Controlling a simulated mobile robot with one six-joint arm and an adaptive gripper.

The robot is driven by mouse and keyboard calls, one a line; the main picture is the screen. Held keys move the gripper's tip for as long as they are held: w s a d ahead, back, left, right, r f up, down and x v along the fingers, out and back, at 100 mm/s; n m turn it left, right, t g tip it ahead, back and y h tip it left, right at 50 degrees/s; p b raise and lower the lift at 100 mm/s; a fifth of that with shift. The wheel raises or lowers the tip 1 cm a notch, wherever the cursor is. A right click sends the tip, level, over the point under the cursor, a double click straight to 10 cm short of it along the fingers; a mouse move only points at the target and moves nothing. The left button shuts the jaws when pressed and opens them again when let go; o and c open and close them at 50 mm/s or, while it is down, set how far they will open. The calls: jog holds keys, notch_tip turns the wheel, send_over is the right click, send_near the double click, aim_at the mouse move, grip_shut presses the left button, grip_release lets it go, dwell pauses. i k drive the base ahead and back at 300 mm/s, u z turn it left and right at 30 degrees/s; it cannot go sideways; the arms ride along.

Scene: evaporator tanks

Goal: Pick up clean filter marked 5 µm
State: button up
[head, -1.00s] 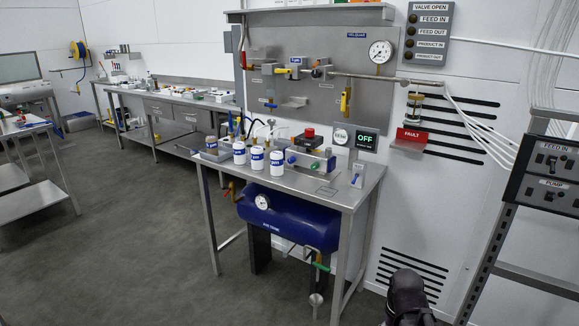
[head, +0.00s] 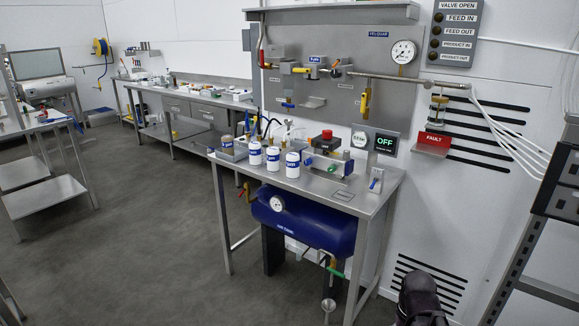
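Three white filter canisters with blue label bands stand upright in a slanting row on the steel table: a left one (head: 254,152), a middle one (head: 273,158) and a right one (head: 293,164). Their label print is too small to read, so I cannot tell which is marked 5 µm. A duller canister with a blue band (head: 228,142) stands at the tray on the table's left end. A dark rounded part of my arm shows at the bottom right, well in front of and below the tabletop. No gripper fingers show.
The steel table (head: 345,197) has a blue tank (head: 305,221) beneath it. Behind the canisters is a device with a red knob (head: 326,137). Wall piping and a gauge (head: 403,52) hang above. A rack (head: 553,195) stands at right. The floor at left (head: 160,225) is clear.

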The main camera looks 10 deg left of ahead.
aim_at(292, 158)
jog(key=i, duration=0.85)
jog(key=z, duration=0.05)
